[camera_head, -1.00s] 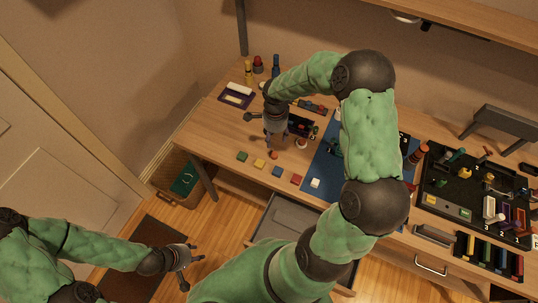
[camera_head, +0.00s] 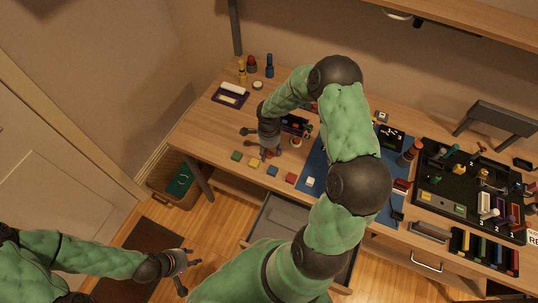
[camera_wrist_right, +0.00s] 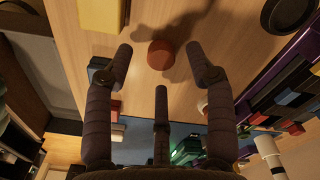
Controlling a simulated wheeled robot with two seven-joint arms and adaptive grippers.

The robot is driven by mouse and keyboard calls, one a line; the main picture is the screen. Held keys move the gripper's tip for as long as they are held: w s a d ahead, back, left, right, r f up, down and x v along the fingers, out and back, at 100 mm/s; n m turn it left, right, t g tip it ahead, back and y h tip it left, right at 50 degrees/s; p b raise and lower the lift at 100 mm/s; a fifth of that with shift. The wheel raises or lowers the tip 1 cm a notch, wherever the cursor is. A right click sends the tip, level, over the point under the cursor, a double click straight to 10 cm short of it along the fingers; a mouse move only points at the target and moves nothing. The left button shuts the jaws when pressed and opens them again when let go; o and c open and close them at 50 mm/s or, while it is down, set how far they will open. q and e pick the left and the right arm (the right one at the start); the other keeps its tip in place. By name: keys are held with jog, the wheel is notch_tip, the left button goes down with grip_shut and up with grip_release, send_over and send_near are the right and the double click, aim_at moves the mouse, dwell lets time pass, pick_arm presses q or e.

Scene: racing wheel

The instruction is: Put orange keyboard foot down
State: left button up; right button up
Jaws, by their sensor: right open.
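The orange keyboard foot (camera_wrist_right: 161,54) is a small round orange-red piece standing on the wooden desk. In the right wrist view it lies between and just beyond the spread fingertips of my right gripper (camera_wrist_right: 163,62), with a gap on both sides. In the head view my right gripper (camera_head: 268,149) is low over the desk and largely covers the foot. It is open and holds nothing. My left gripper (camera_head: 186,270) is open and empty, away from the desk at lower left.
A row of coloured blocks, including a yellow one (camera_head: 254,162) and a red one (camera_head: 291,178), lies along the front of the desk. A blue mat (camera_head: 312,172) is to the right, partly under my arm. A black tray (camera_head: 432,180) with parts is further right.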

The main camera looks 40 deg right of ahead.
notch_tip(320, 180, down, 2)
jog(key=shift+f, duration=0.1)
jog(key=c, duration=0.9)
jog(key=shift+r, duration=0.2)
